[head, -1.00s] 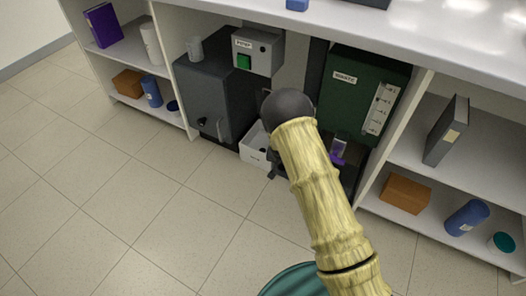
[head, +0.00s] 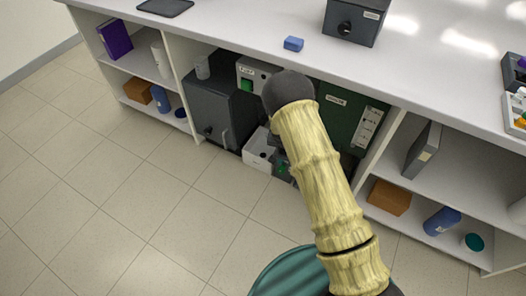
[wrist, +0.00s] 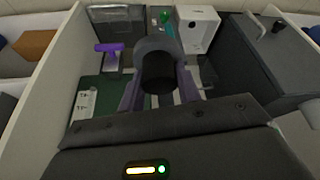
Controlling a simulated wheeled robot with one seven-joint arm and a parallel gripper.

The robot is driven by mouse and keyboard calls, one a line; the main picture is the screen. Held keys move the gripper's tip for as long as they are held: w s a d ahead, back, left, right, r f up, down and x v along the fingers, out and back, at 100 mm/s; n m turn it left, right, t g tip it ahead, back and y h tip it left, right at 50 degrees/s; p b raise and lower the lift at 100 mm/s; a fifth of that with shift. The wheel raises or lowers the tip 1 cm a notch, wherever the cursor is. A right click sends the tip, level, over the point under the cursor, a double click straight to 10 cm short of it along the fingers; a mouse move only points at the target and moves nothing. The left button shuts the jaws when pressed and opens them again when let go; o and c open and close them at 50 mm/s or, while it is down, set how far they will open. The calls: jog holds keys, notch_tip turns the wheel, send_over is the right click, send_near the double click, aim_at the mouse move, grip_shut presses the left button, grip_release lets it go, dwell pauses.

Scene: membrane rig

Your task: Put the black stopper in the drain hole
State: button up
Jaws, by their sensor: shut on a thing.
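In the wrist view my gripper (wrist: 158,92) is shut on a dark, round, short cylinder, which looks like the black stopper (wrist: 158,76). It has a grey rim and sits between the purple-grey fingers. In the head view my arm hides the gripper and the stopper. A white box (head: 259,150) stands low in the bay under the counter. It also shows in the wrist view (wrist: 203,28), beyond the stopper and to its right, with a small dark spot on it. I cannot tell whether that spot is the drain hole.
A dark grey cabinet (head: 220,107) and a green unit (head: 345,115) flank the bay, with a grey control box (head: 257,72) between them. A purple handle (wrist: 108,47) and clear container (wrist: 107,27) show in the wrist view. The counter (head: 225,38) overhangs; floor at left is clear.

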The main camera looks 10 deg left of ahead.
jog(key=shift+r, duration=0.1)
dwell(0.4)
jog(key=s+d+r, duration=0.5)
jog(key=d+r, duration=0.1)
jog(key=d, duration=0.3)
jog(key=s+d+r+n, duration=0.1)
jog(key=s+d+r, duration=0.4)
jog(key=d, duration=0.3)
jog(key=shift+s+d+r, duration=0.3)
jog(key=shift+d+r, duration=0.05)
jog(key=shift+d, duration=0.05)
jog(key=shift+f, duration=0.1)
